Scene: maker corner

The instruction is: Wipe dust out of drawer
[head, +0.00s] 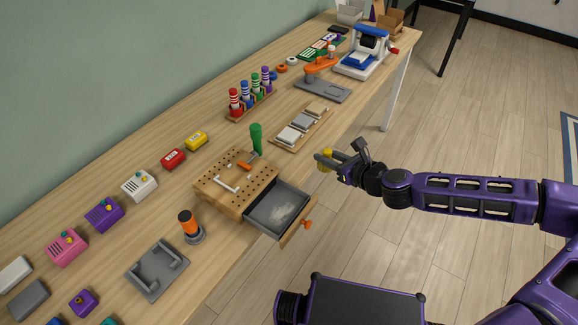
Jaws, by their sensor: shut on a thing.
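The drawer (262,222) is pulled out of a wooden block (212,192) with holes in its top. Its grey floor bears a pale patch of dust (286,212). The drawer front is wooden with an orange knob (306,224). My gripper (328,160) is beyond the drawer, up and to the right of it in the head view, near the table's front edge. It is shut on a small yellow thing (325,166), partly hidden by the fingers. The yellow thing is apart from the drawer.
A green-handled tool (256,138) stands upright in the block. An orange and black cylinder (189,225) and a grey tray (157,270) stand to its left. A wooden tray with sanding-like pads (301,129) lies behind. The floor to the right is clear.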

